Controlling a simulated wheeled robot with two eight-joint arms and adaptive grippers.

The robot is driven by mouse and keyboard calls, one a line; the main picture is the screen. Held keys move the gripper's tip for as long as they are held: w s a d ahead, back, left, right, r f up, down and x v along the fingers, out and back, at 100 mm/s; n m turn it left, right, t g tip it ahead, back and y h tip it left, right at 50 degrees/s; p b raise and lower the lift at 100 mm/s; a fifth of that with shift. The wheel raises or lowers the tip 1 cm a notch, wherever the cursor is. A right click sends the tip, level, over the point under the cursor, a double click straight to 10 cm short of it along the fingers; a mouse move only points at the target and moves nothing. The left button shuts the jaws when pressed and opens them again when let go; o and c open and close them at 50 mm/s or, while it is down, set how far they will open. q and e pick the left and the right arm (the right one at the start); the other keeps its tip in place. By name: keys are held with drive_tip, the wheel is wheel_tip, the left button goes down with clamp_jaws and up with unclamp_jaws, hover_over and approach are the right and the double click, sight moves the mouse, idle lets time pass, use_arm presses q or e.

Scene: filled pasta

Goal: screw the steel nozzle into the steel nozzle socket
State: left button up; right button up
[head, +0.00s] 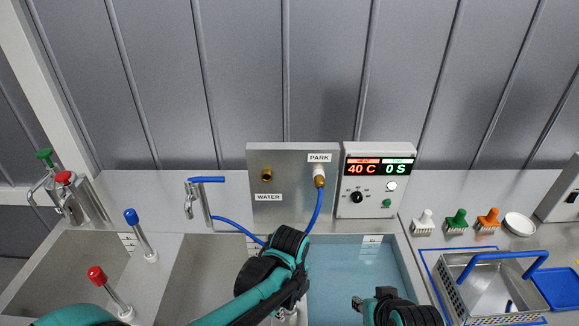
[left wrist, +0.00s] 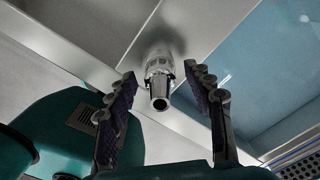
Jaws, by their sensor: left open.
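A steel fitting with a narrow tapered end, looking like the steel nozzle (left wrist: 159,88), stands on the strip between two basins in the left wrist view. Its wider part is behind the tapered end. I cannot tell whether it sits in the steel nozzle socket, which I cannot make out separately. My left gripper (left wrist: 160,74) is open, its fingers on either side of the nozzle with gaps visible. In the head view my left arm largely hides this spot; a bit of steel (head: 286,313) shows below the wrist. My right gripper (head: 358,303) is over the water-filled basin's near part.
A steel panel (head: 290,160) carries WATER and PARK fittings, with a blue hose (head: 316,214) at PARK. A control box (head: 376,208) reads 40 C and 0 S. Red (head: 97,275) and blue (head: 132,217) levers stand left.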

use_arm(q)
drive_tip(key=n, duration=0.5)
drive_tip(key=shift+n, duration=0.3)
drive_tip(key=n, duration=0.4)
drive_tip(key=shift+n, duration=0.3)
drive_tip(key=n, duration=0.9)
drive_tip(key=shift+n, duration=0.4)
